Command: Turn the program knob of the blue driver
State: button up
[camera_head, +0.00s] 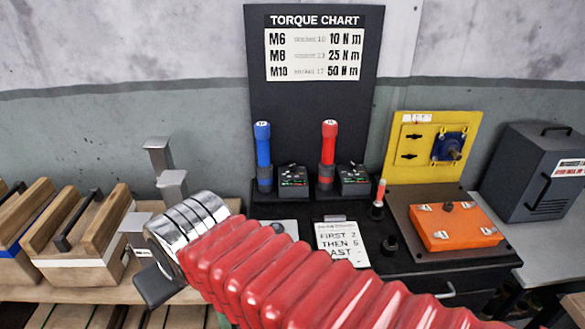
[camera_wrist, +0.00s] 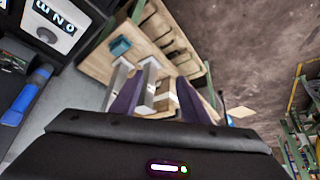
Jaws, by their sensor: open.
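The blue driver (camera_head: 262,145) stands upright left of the red driver, in front of the torque chart. It also shows at the left edge of the wrist view (camera_wrist: 25,95). A small black control box (camera_head: 293,180) with lit marks is just right of it.
The red driver (camera_head: 328,150) has its own control box (camera_head: 354,180). A dark round knob (camera_wrist: 47,35) sits on a lettered pale panel in the wrist view. Grey posts (camera_head: 172,185) and wooden crates (camera_head: 80,235) are at left. An orange box (camera_head: 455,227) is at right.

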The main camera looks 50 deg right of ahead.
jog(key=w+d+m+t+h, duration=0.1)
jog(key=w+d+m+h, duration=0.1)
jog(key=w+d, duration=0.65)
jog(key=m+t+h, duration=0.2)
jog(key=m+h, duration=0.5)
jog(key=h, duration=0.1)
send_near(292, 166)
jog(key=r+v, duration=0.1)
jog(key=v, duration=0.5)
jog(key=shift+d+f, duration=0.15)
jog(key=shift+f, duration=0.1)
jog(key=shift+w, duration=0.1)
jog(key=shift+f+x, duration=0.15)
jog(key=shift+x, duration=3.3)
jog(key=shift+f+x, duration=0.1)
jog(key=shift+x, duration=3.3)
jog(key=shift+c, duration=0.3)
